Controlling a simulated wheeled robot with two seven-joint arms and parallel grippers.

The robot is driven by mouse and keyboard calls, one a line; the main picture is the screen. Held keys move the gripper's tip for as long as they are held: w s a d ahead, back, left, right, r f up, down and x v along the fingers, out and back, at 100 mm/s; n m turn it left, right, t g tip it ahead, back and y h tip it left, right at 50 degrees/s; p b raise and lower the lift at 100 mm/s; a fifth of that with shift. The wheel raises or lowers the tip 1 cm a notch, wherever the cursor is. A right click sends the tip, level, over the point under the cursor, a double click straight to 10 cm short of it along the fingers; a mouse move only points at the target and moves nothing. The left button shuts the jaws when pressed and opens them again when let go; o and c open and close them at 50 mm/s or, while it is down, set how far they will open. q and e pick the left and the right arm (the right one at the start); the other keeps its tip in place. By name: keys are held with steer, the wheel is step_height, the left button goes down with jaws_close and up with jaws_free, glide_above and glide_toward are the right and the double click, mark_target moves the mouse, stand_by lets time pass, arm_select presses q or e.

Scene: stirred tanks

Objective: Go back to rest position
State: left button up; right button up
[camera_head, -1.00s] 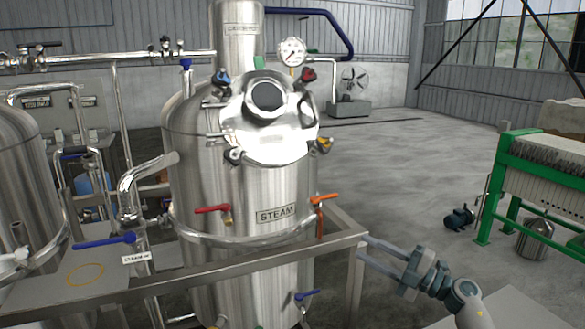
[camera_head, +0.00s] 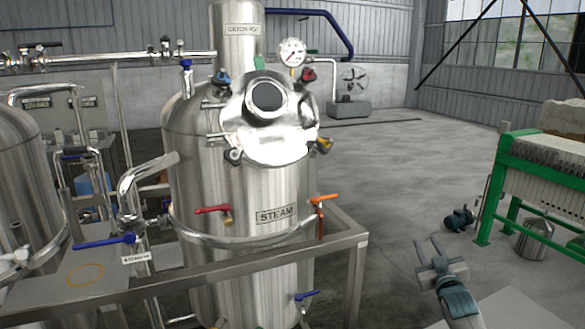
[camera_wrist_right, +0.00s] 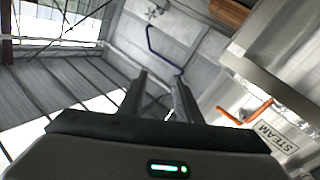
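My right gripper (camera_head: 432,248) is at the lower right of the head view, to the right of the steel frame and clear of it. Its two fingers point up and stand apart with nothing between them; the right wrist view also shows the parted fingers (camera_wrist_right: 157,97). The steel tank (camera_head: 245,190) marked STEAM stands in the middle. An orange-handled valve (camera_head: 324,198) is on its right side and also shows in the right wrist view (camera_wrist_right: 246,114). My left gripper is in neither view.
The steel frame (camera_head: 361,243) runs around the tank's front. A green-framed filter press (camera_head: 499,190) stands at the right, with a small pump (camera_head: 459,218) and a metal pot (camera_head: 534,238) by it. The floor between tank and press is open.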

steer(key=s+a+f+g, duration=0.15)
steer(key=s+f, duration=0.45)
steer(key=f, duration=0.7)
steer(key=s+a+f+g+b, duration=0.1)
steer(key=s+f+g, duration=0.3)
steer(key=f, duration=1)
steer(key=s+a+f+g, duration=0.1)
steer(key=s+a+f, duration=0.1)
steer(key=s+f, duration=0.8)
steer(key=s+a+f+g+b, duration=0.1)
steer(key=s+a+f+g, duration=0.1)
steer(key=s+f, duration=0.8)
steer(key=s+a+f+g, duration=0.1)
steer(key=s+f+g, duration=0.1)
steer(key=s+f, duration=0.75)
steer(key=s+a+f+g, duration=0.2)
steer(key=s+f, duration=0.4)
steer(key=s, duration=0.7)
steer(key=s+a+f+g, duration=0.2)
steer(key=s+f, duration=0.4)
steer(key=s, duration=0.8)
steer(key=s+a+f+g+y+b, duration=0.1)
steer(key=s+a+f+g, duration=0.2)
steer(key=s, duration=1)
step_height(320, 180, down, 3)
steer(key=shift+s+r+m, duration=0.1)
steer(key=shift+s+m, duration=0.25)
steer(key=shift+m, duration=0.05)
